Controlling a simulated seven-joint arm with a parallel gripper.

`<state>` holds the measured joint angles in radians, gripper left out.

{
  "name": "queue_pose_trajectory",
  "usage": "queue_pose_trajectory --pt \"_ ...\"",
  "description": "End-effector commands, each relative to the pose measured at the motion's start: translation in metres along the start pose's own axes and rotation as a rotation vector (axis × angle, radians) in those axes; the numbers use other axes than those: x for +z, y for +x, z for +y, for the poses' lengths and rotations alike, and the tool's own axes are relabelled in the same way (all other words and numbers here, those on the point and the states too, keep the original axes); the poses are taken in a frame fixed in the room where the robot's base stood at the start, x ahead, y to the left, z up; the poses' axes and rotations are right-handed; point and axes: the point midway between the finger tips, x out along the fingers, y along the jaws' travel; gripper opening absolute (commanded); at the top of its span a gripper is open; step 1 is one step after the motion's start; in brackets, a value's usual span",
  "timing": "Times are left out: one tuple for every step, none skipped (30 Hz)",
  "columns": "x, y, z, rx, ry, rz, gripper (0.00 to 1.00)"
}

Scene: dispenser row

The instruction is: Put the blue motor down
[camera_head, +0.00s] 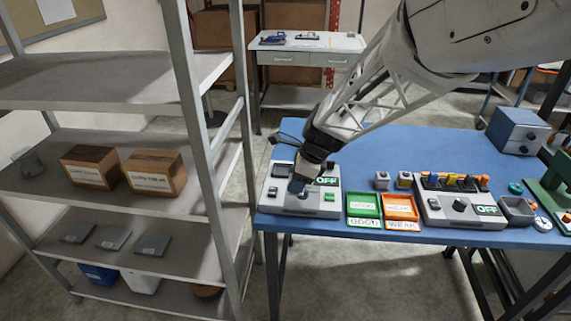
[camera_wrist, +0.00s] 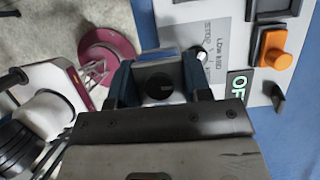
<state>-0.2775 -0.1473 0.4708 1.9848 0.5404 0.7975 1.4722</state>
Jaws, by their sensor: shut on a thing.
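My gripper (camera_head: 299,186) is shut on a small motor, low over the left part of the grey test station (camera_head: 316,211) on the blue table. In the wrist view, the motor (camera_wrist: 160,86) sits between the two fingers and shows a grey body with a dark round face. A dark blue part shows at the fingertips in the head view, but the motor is mostly hidden there. I cannot tell whether it touches the station.
Right of the station lie a green GOOD tray (camera_head: 364,221) and an orange WEAK tray (camera_head: 416,207). Two small blocks (camera_head: 382,180) stand behind them. Shelving (camera_head: 202,150) stands left.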

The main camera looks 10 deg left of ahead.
Motion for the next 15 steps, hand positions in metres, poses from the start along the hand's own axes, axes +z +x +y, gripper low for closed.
queue_pose_trajectory --pt "0.001 -0.0002 0.0 -0.001 0.001 0.0 0.07" --pt "0.0011 -0.0002 0.0001 -0.001 0.001 0.0 0.07" --pt "0.0011 -0.0001 0.0001 -0.001 0.001 0.0 0.07" --pt "0.0011 -0.0001 0.0001 -0.001 0.001 0.0 0.07" --pt "0.001 -0.0002 0.0 -0.001 0.001 0.0 0.07" --pt "0.001 -0.0002 0.0 -0.001 0.001 0.0 0.07" --pt "0.001 -0.0002 0.0 -0.001 0.001 0.0 0.07" --pt "0.0009 -0.0002 0.0 -0.001 0.001 0.0 0.07" --pt "0.0009 -0.0001 0.0 -0.001 0.001 0.0 0.07" --pt "0.0009 -0.0001 -0.0001 -0.001 0.001 0.0 0.07" --pt "0.001 0.0 -0.0004 -0.001 0.001 0.0 0.07" --pt "0.0012 0.0001 -0.0012 -0.001 0.001 0.0 0.07" --pt "0.0015 0.0004 -0.0019 -0.001 0.001 0.0 0.07" --pt "0.0018 0.0007 -0.003 -0.001 0.001 0.0 0.07" --pt "0.0024 0.0012 -0.005 -0.001 0.001 0.0 0.07"
